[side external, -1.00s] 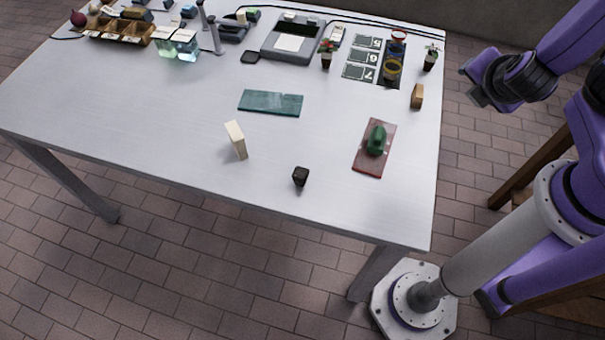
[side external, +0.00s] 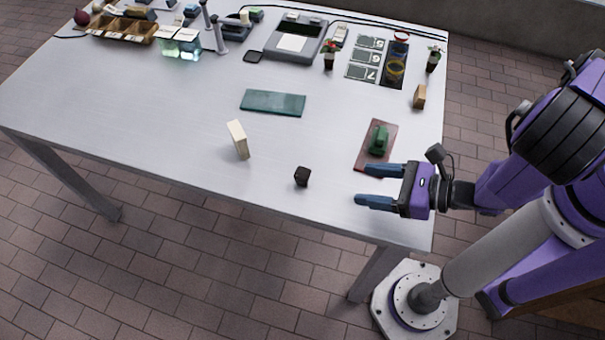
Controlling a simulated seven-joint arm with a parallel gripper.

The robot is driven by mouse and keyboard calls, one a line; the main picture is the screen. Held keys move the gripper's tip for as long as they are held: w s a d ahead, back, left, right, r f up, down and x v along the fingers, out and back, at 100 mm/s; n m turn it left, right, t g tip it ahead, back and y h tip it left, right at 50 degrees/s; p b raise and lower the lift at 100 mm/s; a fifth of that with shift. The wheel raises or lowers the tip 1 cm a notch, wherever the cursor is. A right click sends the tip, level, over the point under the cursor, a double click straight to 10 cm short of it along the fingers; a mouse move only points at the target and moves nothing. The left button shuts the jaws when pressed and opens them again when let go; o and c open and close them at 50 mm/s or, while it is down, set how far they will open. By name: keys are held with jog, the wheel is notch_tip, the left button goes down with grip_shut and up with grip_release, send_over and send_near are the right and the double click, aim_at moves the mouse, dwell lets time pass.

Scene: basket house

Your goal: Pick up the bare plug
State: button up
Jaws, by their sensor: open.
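No piece is plainly recognisable as the bare plug at this size. A small black block (side external: 302,176) stands near the table's front edge. A cream upright block (side external: 238,140) stands to its left. A dark green rounded piece (side external: 379,140) sits on a red mat (side external: 366,160) at the right. A small tan block (side external: 420,96) stands near the right edge. My gripper (side external: 362,186) is open and empty, its blue fingers pointing left over the table's front right. It is right of the black block and apart from it. The upper finger overlaps the red mat's lower end in the picture.
A flat teal slab (side external: 272,102) lies mid-table.

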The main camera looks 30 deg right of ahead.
aim_at(307, 174)
jog(key=x, duration=1.2)
jog(key=shift+w, duration=0.1)
jog(key=x, duration=0.3)
jog(key=shift+w+a+r, duration=0.15)
jog(key=shift+w, duration=0.35)
jog(key=shift+w+a+f, duration=0.3)
jog(key=shift+w+a, duration=0.15)
jog(key=shift+a, duration=0.05)
jog(key=c, duration=1)
